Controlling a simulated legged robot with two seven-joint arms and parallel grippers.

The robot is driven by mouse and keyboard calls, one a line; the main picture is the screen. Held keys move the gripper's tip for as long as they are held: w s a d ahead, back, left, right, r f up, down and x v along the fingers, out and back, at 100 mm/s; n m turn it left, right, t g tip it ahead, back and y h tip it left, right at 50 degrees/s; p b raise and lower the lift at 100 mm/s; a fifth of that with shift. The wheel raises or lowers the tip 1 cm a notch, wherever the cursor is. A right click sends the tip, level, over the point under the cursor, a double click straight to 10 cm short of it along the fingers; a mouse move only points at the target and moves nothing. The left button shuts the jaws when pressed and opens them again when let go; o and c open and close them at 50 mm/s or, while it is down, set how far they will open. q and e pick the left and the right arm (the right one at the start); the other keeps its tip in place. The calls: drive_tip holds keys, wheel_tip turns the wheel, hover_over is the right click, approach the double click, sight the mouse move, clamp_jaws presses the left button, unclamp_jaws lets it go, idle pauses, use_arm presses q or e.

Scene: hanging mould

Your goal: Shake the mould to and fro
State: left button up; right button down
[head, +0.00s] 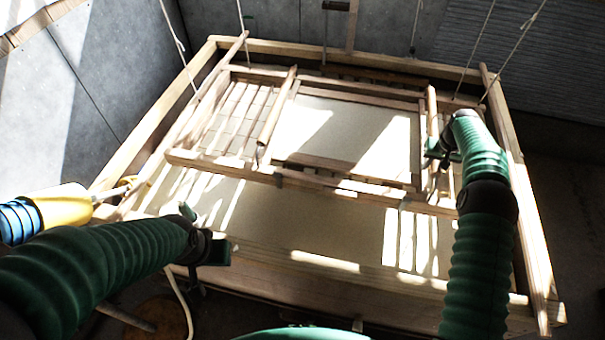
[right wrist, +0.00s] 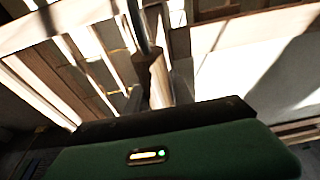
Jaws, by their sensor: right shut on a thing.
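The mould is a wooden frame around a pale sheet (head: 345,138), over a wide wooden vat (head: 290,285). A left wooden handle bar (head: 277,105) and a right one (head: 432,105) cross the mould's sides. My right gripper (head: 436,152) is shut on the right handle bar, near its lower part. In the right wrist view the bar (right wrist: 150,75) runs up from the jaws, whose tips are partly hidden. My left gripper (head: 205,238) is open and empty at the vat's near left, apart from the left handle bar.
Ropes (head: 478,45) hang from above around the vat. A yellow and blue tool-like object (head: 60,213) is at the left edge. Grey walls (head: 85,100) stand behind and to the left. The slats and sunlight stripes make edges hard to read.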

sight(436, 182)
drive_tip(key=shift+w, duration=0.15)
drive_tip(key=shift+r, duration=0.15)
drive_tip(key=shift+s+a+r, duration=0.1)
drive_tip(key=shift+s, duration=0.4)
drive_tip(key=s, duration=0.2)
drive_tip(key=s+a+p, duration=0.1)
drive_tip(key=s, duration=0.4)
drive_tip(key=shift+s+a+p, duration=0.1)
drive_tip(key=shift+a+p, duration=0.25)
drive_tip(key=shift+f, duration=0.2)
